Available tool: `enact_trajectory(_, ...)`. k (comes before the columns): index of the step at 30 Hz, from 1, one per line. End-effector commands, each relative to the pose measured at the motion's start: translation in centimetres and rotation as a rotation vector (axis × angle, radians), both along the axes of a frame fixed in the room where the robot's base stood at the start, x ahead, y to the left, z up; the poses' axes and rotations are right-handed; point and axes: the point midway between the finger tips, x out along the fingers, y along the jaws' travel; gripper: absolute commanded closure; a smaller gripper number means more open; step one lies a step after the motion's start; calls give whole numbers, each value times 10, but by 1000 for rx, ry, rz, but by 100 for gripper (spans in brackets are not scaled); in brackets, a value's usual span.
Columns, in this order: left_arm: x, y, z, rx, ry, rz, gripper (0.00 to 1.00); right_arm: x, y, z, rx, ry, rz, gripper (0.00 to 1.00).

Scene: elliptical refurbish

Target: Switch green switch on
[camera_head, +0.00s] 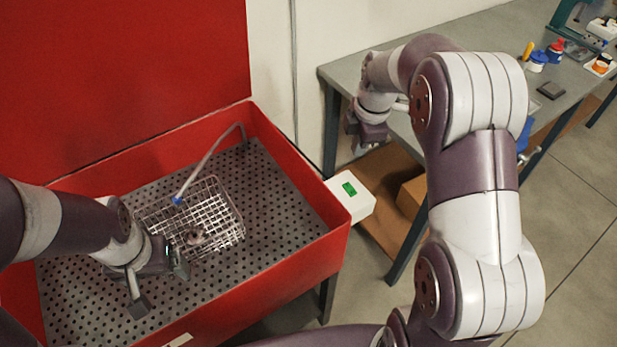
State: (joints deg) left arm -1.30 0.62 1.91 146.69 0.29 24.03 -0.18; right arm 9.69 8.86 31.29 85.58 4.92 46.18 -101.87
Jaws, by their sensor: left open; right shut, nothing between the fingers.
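The green switch (349,189) is on top of a white box (357,204) fixed at the right side of the red wash basin (290,257). My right gripper (355,143) is shut and empty, above and a little beyond the white box, apart from the switch. My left gripper (160,285) is open and empty over the basin's perforated floor, left of and in front of the wire basket. Whether the switch is on or off cannot be told.
A wire basket (228,207) with a small metal part (195,237) sits in the basin, with a bent hose (208,152) with a blue tip above it. A grey workbench (470,38) holding bottles and tools stands at the back right. A cardboard box (411,196) is below.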

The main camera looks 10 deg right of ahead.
Motion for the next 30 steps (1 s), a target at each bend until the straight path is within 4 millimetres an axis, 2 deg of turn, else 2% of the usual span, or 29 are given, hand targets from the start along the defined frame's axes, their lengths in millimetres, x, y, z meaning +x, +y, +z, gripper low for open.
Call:
enact_trajectory(3, 0, 0, 0, 0, 0, 0, 12, 0, 1, 4, -25, 4, 218, 100)
enact_trajectory(6, 0, 0, 0, 0, 0, 0, 12, -2, 2, 4, -36, 9, 320, 100)
enact_trajectory(19, 0, 0, 1, 0, 0, 0, 12, -2, 2, 0, -40, 8, 351, 100)
enact_trajectory(23, 0, 0, 4, 0, 0, 0, 12, 0, 3, -17, -40, 11, 351, 100)
enact_trajectory(30, 0, 0, 13, 0, 0, 0, 12, 7, 5, -69, -39, 11, 351, 100)
